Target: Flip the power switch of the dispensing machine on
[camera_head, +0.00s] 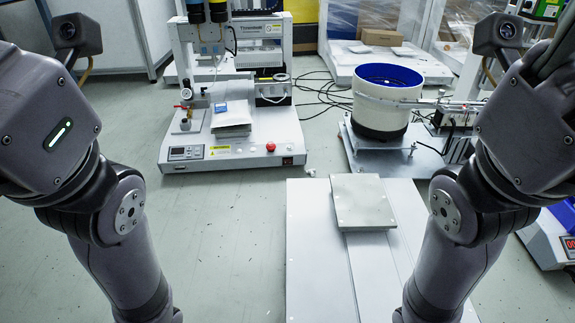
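The bench machine with a gantry, most likely the dispensing machine (235,158), stands on the floor left of centre. A small red-and-black switch (287,160) is at the right end of its front panel; I cannot tell its position at this size. A red round button (270,147) sits just left of and above it. A small display panel (186,153) is at the front left. My two arms rise at the left and right edges, well apart from the machine, and their gripper fingers are not visible.
A white bowl feeder with a blue inside (388,95) stands right of the machine. A light grey flat panel (318,250) with a plate (362,202) on it lies in front. Cables (318,92) run across the floor behind. Floor before the machine is clear.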

